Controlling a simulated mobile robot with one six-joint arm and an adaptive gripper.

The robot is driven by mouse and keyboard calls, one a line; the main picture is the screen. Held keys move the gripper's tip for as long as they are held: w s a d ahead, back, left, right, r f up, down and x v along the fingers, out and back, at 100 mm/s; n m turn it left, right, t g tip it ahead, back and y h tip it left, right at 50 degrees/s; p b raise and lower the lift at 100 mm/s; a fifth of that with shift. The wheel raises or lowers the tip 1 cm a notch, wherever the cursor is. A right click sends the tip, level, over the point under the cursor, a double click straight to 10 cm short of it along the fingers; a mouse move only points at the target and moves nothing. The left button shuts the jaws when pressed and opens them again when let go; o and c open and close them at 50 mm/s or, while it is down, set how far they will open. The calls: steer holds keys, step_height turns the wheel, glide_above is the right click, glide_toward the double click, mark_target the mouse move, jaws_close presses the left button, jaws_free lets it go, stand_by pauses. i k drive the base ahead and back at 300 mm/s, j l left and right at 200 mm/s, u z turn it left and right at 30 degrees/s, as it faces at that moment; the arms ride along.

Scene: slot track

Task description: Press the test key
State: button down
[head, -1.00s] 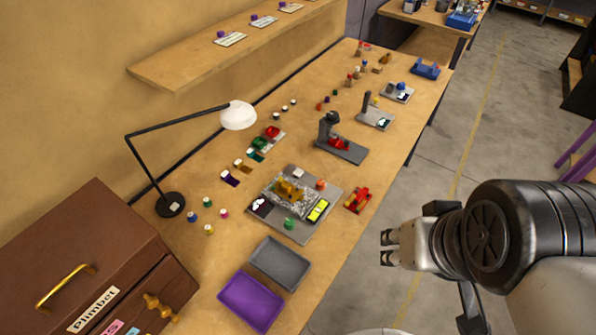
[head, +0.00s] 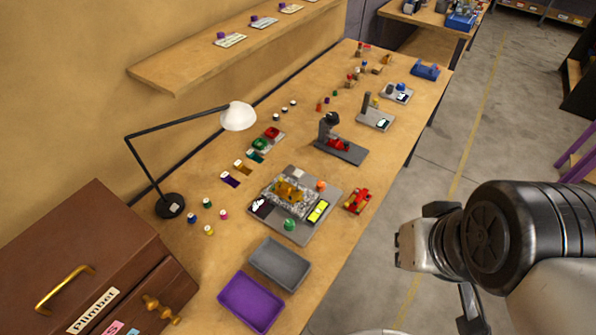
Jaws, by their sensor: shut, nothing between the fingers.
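I cannot tell for sure which part is the test key; no label is readable at this size. A grey board (head: 297,232) on the bench carries a gold-brown piece on a silvery patch. It also bears a yellow-green strip (head: 317,211), a green knob (head: 289,224), an orange-red knob (head: 321,185) and a small white block (head: 298,174). My gripper (head: 399,246) is shut and empty. It is out past the bench's front edge, to the right of the board, apart from everything.
A red slot car (head: 357,200) lies right of the board. Grey (head: 280,263) and purple (head: 251,301) trays are in front. A lamp (head: 238,116) stands behind, left. A grey stand (head: 341,151) and smaller devices stand farther along. A brown chest (head: 75,250) fills the near left.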

mark_target(297, 174)
steer(key=i+l+u, duration=0.3)
steer(key=u, duration=0.15)
steer(key=i+l+u, duration=0.3)
steer(key=l+u, duration=0.15)
steer(key=i+l+u, duration=0.2)
steer(key=l+u, duration=0.3)
